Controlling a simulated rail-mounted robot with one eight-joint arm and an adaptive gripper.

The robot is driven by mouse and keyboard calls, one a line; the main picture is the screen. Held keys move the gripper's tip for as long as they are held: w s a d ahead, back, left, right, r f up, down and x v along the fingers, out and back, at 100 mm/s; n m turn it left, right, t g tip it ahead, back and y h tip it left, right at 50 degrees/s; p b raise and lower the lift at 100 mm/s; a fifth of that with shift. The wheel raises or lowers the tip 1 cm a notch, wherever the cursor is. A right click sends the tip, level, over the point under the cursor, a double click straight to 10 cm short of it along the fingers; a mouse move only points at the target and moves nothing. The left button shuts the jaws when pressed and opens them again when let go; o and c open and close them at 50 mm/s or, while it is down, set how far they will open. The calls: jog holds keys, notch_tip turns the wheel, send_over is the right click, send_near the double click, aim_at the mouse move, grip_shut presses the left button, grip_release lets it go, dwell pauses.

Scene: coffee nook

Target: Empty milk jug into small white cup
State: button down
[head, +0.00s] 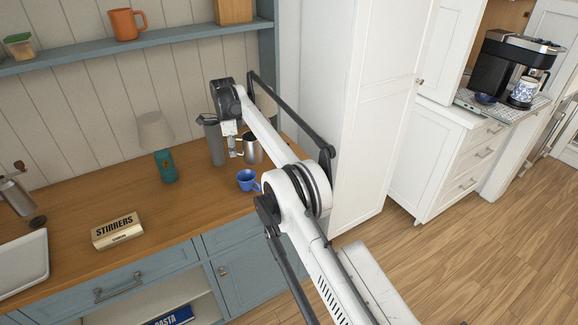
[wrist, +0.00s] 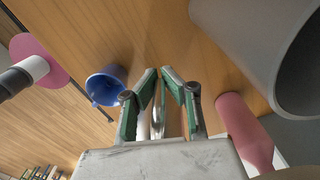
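The milk jug (head: 252,150) is a shiny metal pitcher standing on the wooden counter. My gripper (head: 234,147) is at its left, on the handle side. In the wrist view my gripper (wrist: 158,72) has its green-padded fingers on both sides of a thin shiny metal strip, which looks like the jug's handle (wrist: 158,118). Gaps show between strip and pads, so the fingers look open around it. The jug's body is not clear there. A small white cup with blue pattern (head: 523,92) stands at the coffee machine, far right.
A blue cup (head: 247,180) stands on the counter near the jug. A grey container (head: 213,142) stands close on the left. A teal lamp (head: 164,165) and a stirrers box (head: 118,231) are further left. The tall white cabinet (head: 355,120) separates counter and coffee machine (head: 500,67).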

jog(key=shift+s+a+f, duration=0.15)
jog(key=shift+a+f, duration=0.05)
jog(key=shift+a, duration=0.25)
jog(key=f+y+b, duration=0.1)
jog(key=b, duration=0.3)
jog(key=shift+d+f, duration=0.1)
jog(key=shift+d, duration=0.1)
jog(key=shift+d+f+y+b, duration=0.35)
jog(key=shift+f+y+b, duration=0.25)
jog(key=shift+b, duration=0.3)
jog(key=r+y, duration=0.1)
jog(key=d+r+y, duration=0.1)
jog(key=shift+d+r+g, duration=0.1)
jog(key=shift+r+g, duration=0.2)
jog(key=shift+w+d+b, duration=0.25)
jog(key=shift+d, duration=0.8)
jog(key=shift+w+d+b, duration=0.2)
jog(key=shift+w+d, duration=0.05)
jog(key=shift+d, duration=0.8)
